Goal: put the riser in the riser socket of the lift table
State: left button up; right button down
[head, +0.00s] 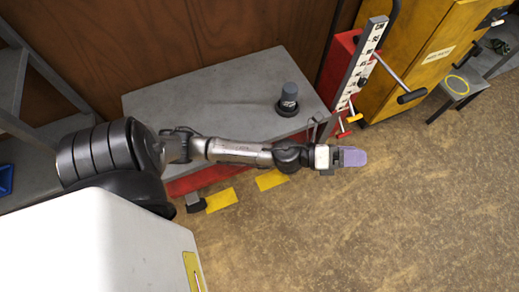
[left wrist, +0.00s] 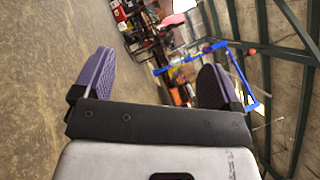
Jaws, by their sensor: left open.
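The lift table (head: 190,103) has a flat grey top and red lower parts, and stands against the wood-panelled wall in the head view. A dark upright cylinder with a wider black base (head: 288,98), perhaps the riser, stands near the right end of its top. I cannot tell whether that base is part of it or a socket. My left gripper (head: 351,157), with purple fingers, is beyond the table's front right corner, apart from the cylinder. It is open and empty, as the left wrist view (left wrist: 153,82) also shows. My right gripper is not in view.
A red post with a scale (head: 362,62) and black-gripped levers stands right of the table, beside a yellow cabinet (head: 425,45). A small grey stool with a yellow ring (head: 457,86) is farther right. Yellow floor marks (head: 271,179) lie before the table. The floor at lower right is clear.

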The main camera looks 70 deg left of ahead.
pick_arm(q)
jog(key=s+a+f+n+g+y, duration=0.3)
jog(key=s+f+n+y, duration=0.25)
jog(key=n, duration=0.45)
jog(key=s+a+f+n+g+y, duration=0.35)
jog(key=f+n+y, duration=0.25)
jog(key=n, duration=0.5)
jog(key=s+d+f+n+g+h, duration=0.1)
jog(key=s+d+f+n+g, duration=0.1)
jog(key=s, duration=0.6)
jog(key=s+d+f+n+g+h, duration=0.1)
jog(key=s+d+f+n+g, duration=0.1)
jog(key=s+f+n+g, duration=0.2)
jog(key=s+g, duration=0.2)
jog(key=s, duration=0.2)
jog(key=shift+s+d+h, duration=0.2)
jog(key=shift+s+h, duration=0.05)
jog(key=shift+h, duration=0.1)
jog(key=shift+r+g, duration=0.15)
jog(key=shift+g, duration=0.1)
